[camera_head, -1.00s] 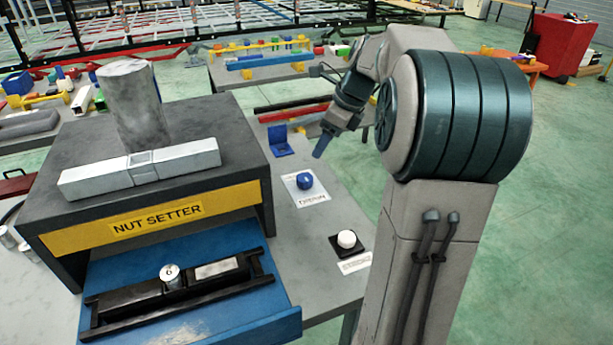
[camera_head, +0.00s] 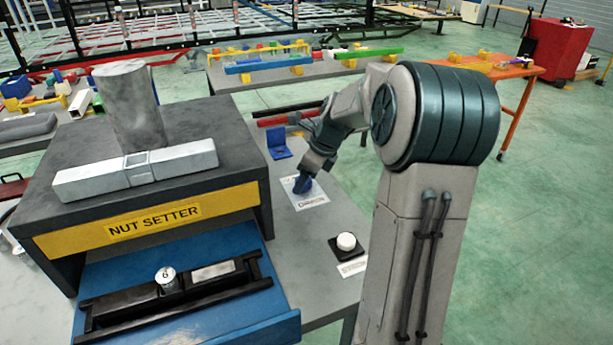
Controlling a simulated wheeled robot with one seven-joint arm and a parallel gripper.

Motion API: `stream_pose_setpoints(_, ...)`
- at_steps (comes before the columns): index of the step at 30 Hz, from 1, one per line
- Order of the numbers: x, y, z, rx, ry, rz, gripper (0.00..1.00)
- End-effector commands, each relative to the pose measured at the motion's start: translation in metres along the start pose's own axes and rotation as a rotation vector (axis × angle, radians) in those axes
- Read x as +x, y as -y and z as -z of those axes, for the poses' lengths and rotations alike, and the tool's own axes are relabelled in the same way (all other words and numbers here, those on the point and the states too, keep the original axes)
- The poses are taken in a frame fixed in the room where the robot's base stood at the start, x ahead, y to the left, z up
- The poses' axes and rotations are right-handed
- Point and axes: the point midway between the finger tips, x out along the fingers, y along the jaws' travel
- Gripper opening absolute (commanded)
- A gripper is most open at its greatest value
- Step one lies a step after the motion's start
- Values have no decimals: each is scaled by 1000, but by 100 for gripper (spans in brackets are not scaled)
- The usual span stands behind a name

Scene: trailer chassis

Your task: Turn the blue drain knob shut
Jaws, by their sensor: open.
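The blue drain knob (camera_head: 301,187) sits on a white labelled plate (camera_head: 314,201) on the grey bench, right of the nut setter. My gripper (camera_head: 306,180) points down right at the knob and covers much of it. The gripper is open. I cannot tell whether its fingers stand around the knob or touch it. The knob's marking is hidden.
A white button (camera_head: 346,241) on a black base is nearer on the bench. The nut setter (camera_head: 150,215) stands left, its blue tray (camera_head: 250,325) out. A blue bracket (camera_head: 279,142) stands behind the knob.

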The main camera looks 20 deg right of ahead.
Motion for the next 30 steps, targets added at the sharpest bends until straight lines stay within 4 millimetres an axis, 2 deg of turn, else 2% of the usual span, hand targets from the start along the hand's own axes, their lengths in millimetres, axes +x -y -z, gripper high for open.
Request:
stream_pose_setpoints(1,0,0,0,0,0,0,61)
stream_pose_setpoints(2,0,0,0,0,0,0,55)
stream_pose_setpoints(6,0,0,0,0,0,0,16)
stream_pose_setpoints(19,-2,1,0,-58,-1,-25,16)
stream_pose_setpoints(30,-4,2,-2,-320,-1,-135,16)
